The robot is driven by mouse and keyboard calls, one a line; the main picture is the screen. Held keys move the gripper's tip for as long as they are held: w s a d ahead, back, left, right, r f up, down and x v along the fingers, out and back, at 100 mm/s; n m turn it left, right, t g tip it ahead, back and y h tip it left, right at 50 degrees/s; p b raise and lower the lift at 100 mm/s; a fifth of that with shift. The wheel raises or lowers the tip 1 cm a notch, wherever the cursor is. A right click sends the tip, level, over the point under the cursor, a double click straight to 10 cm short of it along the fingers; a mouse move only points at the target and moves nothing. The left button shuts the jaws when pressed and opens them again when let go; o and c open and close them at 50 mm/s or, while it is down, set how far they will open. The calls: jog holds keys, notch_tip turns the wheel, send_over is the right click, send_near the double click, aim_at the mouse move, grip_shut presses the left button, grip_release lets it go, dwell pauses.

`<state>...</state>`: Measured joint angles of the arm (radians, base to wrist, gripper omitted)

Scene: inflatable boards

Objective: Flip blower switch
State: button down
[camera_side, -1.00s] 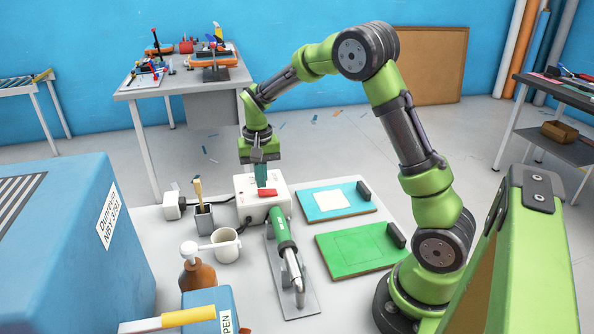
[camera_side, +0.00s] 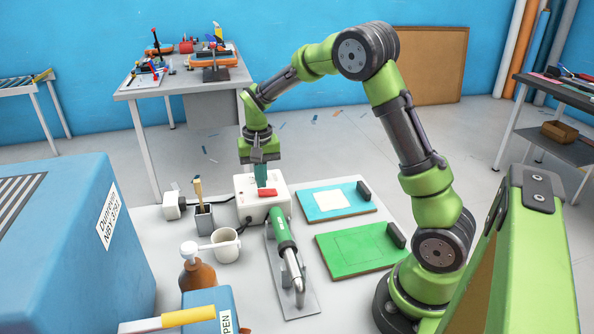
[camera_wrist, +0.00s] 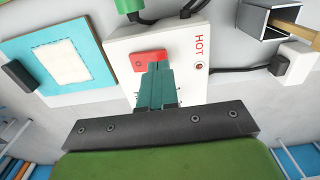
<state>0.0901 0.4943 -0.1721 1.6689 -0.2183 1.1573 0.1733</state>
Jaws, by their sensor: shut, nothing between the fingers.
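The blower's white box (camera_side: 248,208) stands on the table with a red rocker switch (camera_side: 267,193) on its top. The switch also shows in the wrist view (camera_wrist: 149,57), beside the word HOT and a small red lamp (camera_wrist: 200,66). My gripper (camera_side: 262,184) points down over the box with its green fingers shut and empty. In the wrist view the fingertips (camera_wrist: 159,66) overlap one end of the red switch; whether they touch it I cannot tell. The green and silver blower (camera_side: 285,240) lies on a grey metal plate (camera_side: 308,300) in front of the box.
A blue board with a cream patch (camera_side: 312,204) and a green board (camera_side: 350,250) lie right of the blower. A white mug (camera_side: 226,246), a brush holder (camera_side: 204,220) and a brown bottle (camera_side: 197,276) stand to its left. A large blue box (camera_side: 90,250) is at the left.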

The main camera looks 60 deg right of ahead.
aim_at(265, 202)
jog(key=shift+f, duration=0.95)
dwell(0.5)
jog(key=shift+r, duration=3.55)
jog(key=shift+f, duration=0.1)
jog(key=s+a+r+n+t, duration=0.1)
jog(key=s+a+r+t, duration=0.1)
jog(key=s, duration=0.4)
jog(key=s+a+r+n+t+y, duration=0.1)
jog(key=s+a+r+n+t, duration=0.1)
jog(key=s+a+r, duration=0.2)
jog(key=s+a+r+n+t+y, duration=0.1)
jog(key=s+a+r+n+t, duration=0.1)
jog(key=s+a, duration=0.5)
jog(key=s+r+t, duration=0.1)
jog(key=s, duration=0.1)
jog(key=shift+s+r, duration=0.35)
jog(key=c, duration=1.8)
grip_release()
jog(key=shift+c, duration=0.2)
